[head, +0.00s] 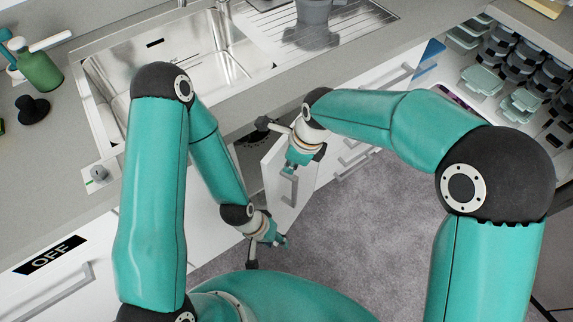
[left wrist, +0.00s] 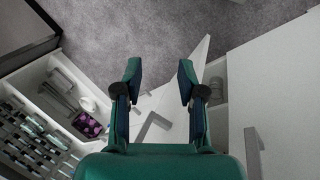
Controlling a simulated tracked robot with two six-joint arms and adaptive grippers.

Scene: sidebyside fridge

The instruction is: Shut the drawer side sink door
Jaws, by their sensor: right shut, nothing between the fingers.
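The sink door (head: 286,190) is a narrow white panel with a grey handle, standing ajar below the sink. In the left wrist view the white door (left wrist: 172,112) and its grey handle (left wrist: 150,126) show beyond and between my fingers. My right gripper (head: 300,166) is shut and empty, over the top of the door; I cannot tell whether it touches. My left gripper (head: 281,241) is low, near the door's lower left. In the left wrist view its fingers (left wrist: 160,76) are apart with nothing held. The door's hinge is hidden.
The steel sink (head: 190,50) is set in the grey counter above. An open drawer (head: 482,75) with containers juts out at the right; in the left wrist view an open drawer (left wrist: 60,100) is at left. Grey floor (head: 375,210) is clear before the cabinets.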

